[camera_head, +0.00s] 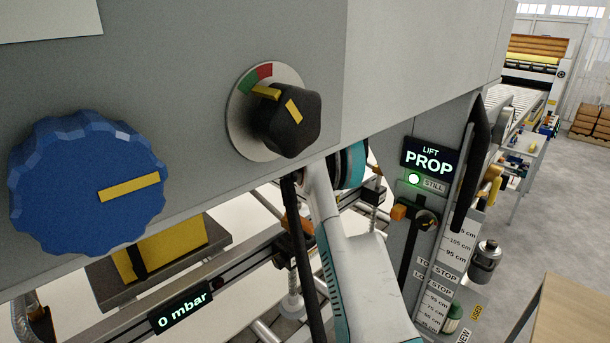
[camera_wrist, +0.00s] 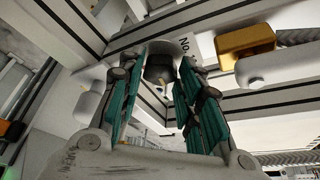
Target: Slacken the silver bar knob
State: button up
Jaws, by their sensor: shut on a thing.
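In the wrist view, the teal fingers of my gripper (camera_wrist: 160,92) reach up on both sides of a grey, rounded knob (camera_wrist: 159,62). This appears to be the silver bar knob, and the fingers are shut on it. Its far side and any bar across it are hidden, so I cannot tell its angle. In the head view, my white arm rises beneath the grey panel (camera_head: 405,70). The panel hides my fingertips and the held knob there.
The panel carries a blue knob (camera_head: 88,185) and a black knob (camera_head: 287,125) with yellow pointers. A display (camera_head: 185,306) reads 0 mbar. The LIFT PROP sign (camera_head: 428,162) and a black bar (camera_head: 473,165) stand right of my arm. Beams crowd the space around my gripper.

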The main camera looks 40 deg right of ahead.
jog(key=shift+s+a+n+t+h+b, duration=0.15)
jog(key=shift+n+t+b, duration=0.2)
jog(key=shift+n, duration=0.7)
jog(key=shift+d+n+t+h+b, duration=0.15)
jog(key=shift+n+t+b, duration=0.2)
jog(key=shift+n, duration=0.7)
jog(key=shift+a, duration=0.1)
jog(key=o, duration=1.1)
jog(key=shift+c, duration=0.2)
